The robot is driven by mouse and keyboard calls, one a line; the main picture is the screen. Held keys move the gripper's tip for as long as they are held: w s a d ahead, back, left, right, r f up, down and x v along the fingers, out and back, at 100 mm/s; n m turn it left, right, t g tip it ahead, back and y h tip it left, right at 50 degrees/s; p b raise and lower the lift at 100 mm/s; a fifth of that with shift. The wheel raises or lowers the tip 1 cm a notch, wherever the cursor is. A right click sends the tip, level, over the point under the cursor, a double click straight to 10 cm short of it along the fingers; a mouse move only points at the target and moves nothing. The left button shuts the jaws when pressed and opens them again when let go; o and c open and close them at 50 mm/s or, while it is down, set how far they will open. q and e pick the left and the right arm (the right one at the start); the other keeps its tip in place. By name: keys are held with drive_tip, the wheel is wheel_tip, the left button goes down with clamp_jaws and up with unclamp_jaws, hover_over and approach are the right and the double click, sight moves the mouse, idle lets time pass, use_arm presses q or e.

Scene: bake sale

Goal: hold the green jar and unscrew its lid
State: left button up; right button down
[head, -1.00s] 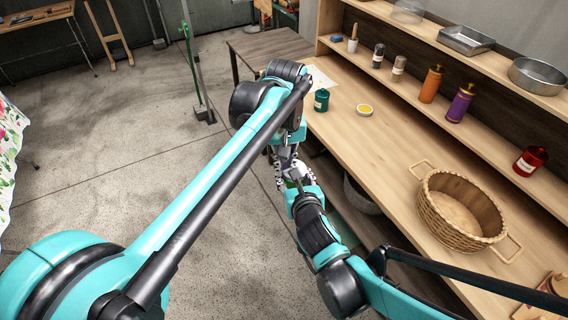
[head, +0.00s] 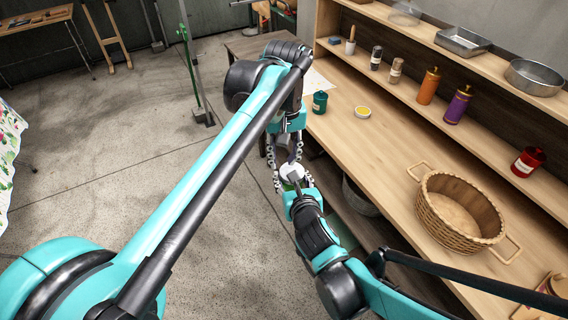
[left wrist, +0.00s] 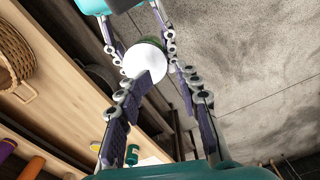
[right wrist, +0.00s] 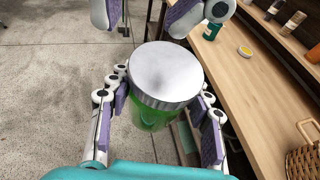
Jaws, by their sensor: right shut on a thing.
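The green jar (right wrist: 150,115) is in my right gripper (right wrist: 160,100), whose fingers close on its two sides. A round silver-white lid (right wrist: 166,72) sits on top of the jar; it also shows in the head view (head: 292,172) and the left wrist view (left wrist: 144,62). Only a little green of the jar shows in the left wrist view (left wrist: 152,41). My left gripper (head: 286,163) is open on the lid side of the jar. Its fingers are spread and look apart from the lid in the right wrist view (right wrist: 150,18).
The wooden counter (head: 400,170) lies to the right, with a teal jar (head: 320,101), a small yellow dish (head: 362,112) and a wicker basket (head: 460,207). Concrete floor (head: 110,170) to the left is open.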

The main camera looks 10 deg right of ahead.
sight(292, 167)
use_arm(q)
drive_tip(key=o, duration=0.7)
drive_tip(key=shift+r, duration=0.25)
drive_tip(key=shift+o, duration=0.9)
drive_tip(key=shift+r+m, duration=0.1)
drive_tip(key=shift+m, duration=0.4)
drive_tip(key=m, duration=0.3)
drive_tip(key=shift+d+r, duration=0.25)
drive_tip(key=shift+r, duration=0.05)
drive_tip(key=m, duration=0.3)
drive_tip(key=r+m, duration=0.1)
drive_tip(key=m, duration=0.1)
drive_tip(key=shift+s+d, duration=0.15)
drive_tip(key=shift+d, duration=0.2)
drive_tip(key=m, duration=0.4)
drive_tip(key=shift+d+r+m, duration=0.25)
drive_tip(key=shift+r+m, duration=0.1)
drive_tip(key=shift+m, duration=0.05)
drive_tip(key=m, duration=0.4)
drive_tip(key=shift+s+d+r+m, duration=0.15)
drive_tip(key=shift+d+r+m, duration=0.1)
drive_tip(key=shift+r+m, duration=0.15)
drive_tip(key=shift+w+f, duration=0.15)
drive_tip(key=shift+f, duration=1.85)
drive_tip(key=shift+w+f, duration=0.1)
drive_tip(key=shift+f, duration=1.9)
